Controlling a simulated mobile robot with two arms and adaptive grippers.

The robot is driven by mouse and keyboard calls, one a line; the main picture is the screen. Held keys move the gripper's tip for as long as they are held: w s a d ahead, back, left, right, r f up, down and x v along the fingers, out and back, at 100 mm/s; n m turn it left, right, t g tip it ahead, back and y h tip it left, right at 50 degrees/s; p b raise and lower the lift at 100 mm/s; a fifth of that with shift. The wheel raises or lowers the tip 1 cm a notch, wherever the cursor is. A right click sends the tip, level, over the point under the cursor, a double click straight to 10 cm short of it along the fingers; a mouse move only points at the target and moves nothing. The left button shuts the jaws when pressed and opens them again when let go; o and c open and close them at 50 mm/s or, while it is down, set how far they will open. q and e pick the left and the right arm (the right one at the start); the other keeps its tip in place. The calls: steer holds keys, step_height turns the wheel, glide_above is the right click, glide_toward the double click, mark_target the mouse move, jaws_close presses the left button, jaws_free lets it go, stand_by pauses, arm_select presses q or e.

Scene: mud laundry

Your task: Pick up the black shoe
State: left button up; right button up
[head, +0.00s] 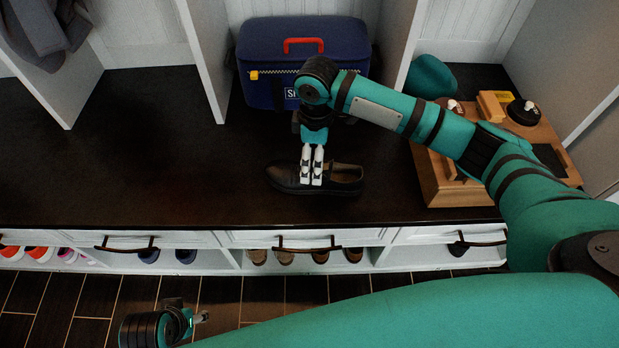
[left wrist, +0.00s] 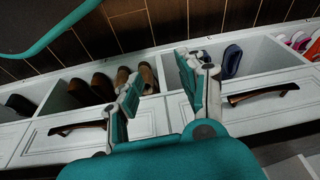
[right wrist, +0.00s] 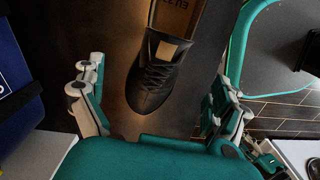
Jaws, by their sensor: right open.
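The black shoe (head: 345,182) lies on the dark bench top near its front edge, with its toe to the left and its brown inside showing. My right gripper (head: 312,178) points down over its front half, and its fingers hide part of the shoe. In the right wrist view the shoe (right wrist: 152,85) lies between the two spread fingers (right wrist: 157,100), laces and toe toward the palm. I cannot tell if a finger touches it. My left gripper (head: 195,318) is low in front of the bench. In the left wrist view its fingers (left wrist: 160,83) are apart and empty.
A blue cooler bag (head: 270,60) with a red handle stands behind the shoe. A wooden box (head: 435,180) with small items stands to the right. Drawers with dark handles (head: 307,246) and cubbies of shoes run below. The bench's left side is clear.

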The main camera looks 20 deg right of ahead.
step_height(320, 180, down, 3)
steer(key=shift+f+b, duration=0.1)
steer(key=shift+b, duration=0.25)
step_height(320, 180, down, 4)
steer(key=shift+r+b, duration=0.1)
steer(key=shift+b, duration=0.7)
steer(key=shift+w+f, duration=0.1)
steer(key=shift+f, duration=0.25)
arm_select(q)
steer(key=v, duration=0.7)
steer(key=shift+r, duration=0.2)
steer(key=shift+w+a, duration=0.1)
steer(key=shift+a, duration=0.05)
arm_select(e)
steer(key=shift+r, duration=0.1)
steer(key=c, duration=1.6)
